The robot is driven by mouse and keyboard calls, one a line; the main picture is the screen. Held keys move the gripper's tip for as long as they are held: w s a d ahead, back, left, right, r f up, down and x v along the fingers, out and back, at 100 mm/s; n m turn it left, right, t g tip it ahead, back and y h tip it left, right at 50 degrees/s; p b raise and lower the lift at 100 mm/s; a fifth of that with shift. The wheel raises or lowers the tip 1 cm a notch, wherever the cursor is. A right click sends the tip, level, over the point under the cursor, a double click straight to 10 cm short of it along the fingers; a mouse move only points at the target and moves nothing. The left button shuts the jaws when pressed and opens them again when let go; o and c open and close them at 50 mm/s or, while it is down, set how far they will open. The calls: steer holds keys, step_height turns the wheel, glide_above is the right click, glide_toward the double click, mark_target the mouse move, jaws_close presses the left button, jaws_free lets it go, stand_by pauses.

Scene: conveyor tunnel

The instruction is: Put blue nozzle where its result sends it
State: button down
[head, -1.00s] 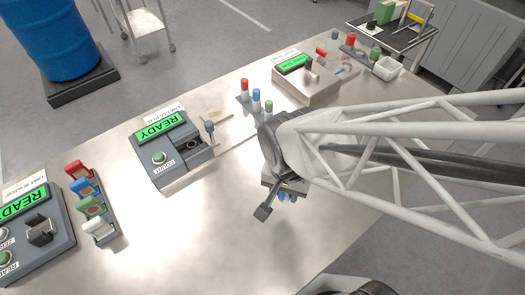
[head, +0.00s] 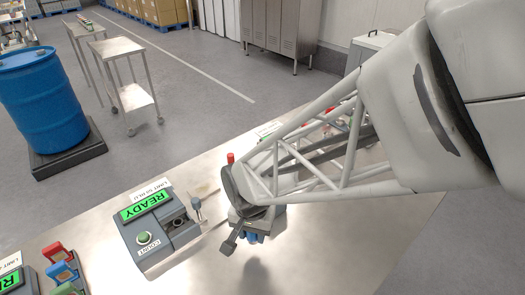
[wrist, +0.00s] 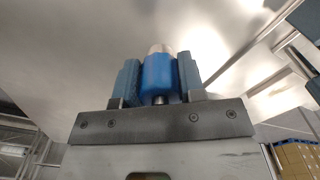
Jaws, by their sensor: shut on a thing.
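The blue nozzle (wrist: 158,78) is held between the two fingers of my gripper (wrist: 157,66). It has a blue body and a pale metal tip pointing away from the wrist. In the head view my gripper (head: 256,237) is above the bench, just right of a grey tester (head: 142,262). Only small blue parts show under it there, and I cannot tell nozzle from fingers. The tester has a lit green READY display (head: 147,205), a green COUNT button (head: 144,238) and a round socket. A limit label stands behind the display; its text is not fully legible.
At the lower left are red, blue and green holders (head: 60,272) beside another cut-off READY unit. A red-topped piece (head: 230,158) shows behind my arm, which hides most of the bench's far right. A blue drum (head: 40,100) and steel carts (head: 122,75) stand beyond the bench.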

mark_target(251, 237)
steer(key=shift+w+a, duration=0.1)
steer(key=shift+w, duration=0.05)
steer(key=shift+w+a+f, duration=0.15)
steer(key=shift+w+a, duration=0.05)
steer(key=shift+w, duration=0.15)
steer(key=shift+f, duration=1.65)
steer(key=shift+f, duration=0.15)
steer(key=c, duration=0.7)
jaws_free()
step_height(251, 237, up, 12)
steer(key=shift+r, duration=0.15)
steer(key=shift+d, duration=0.1)
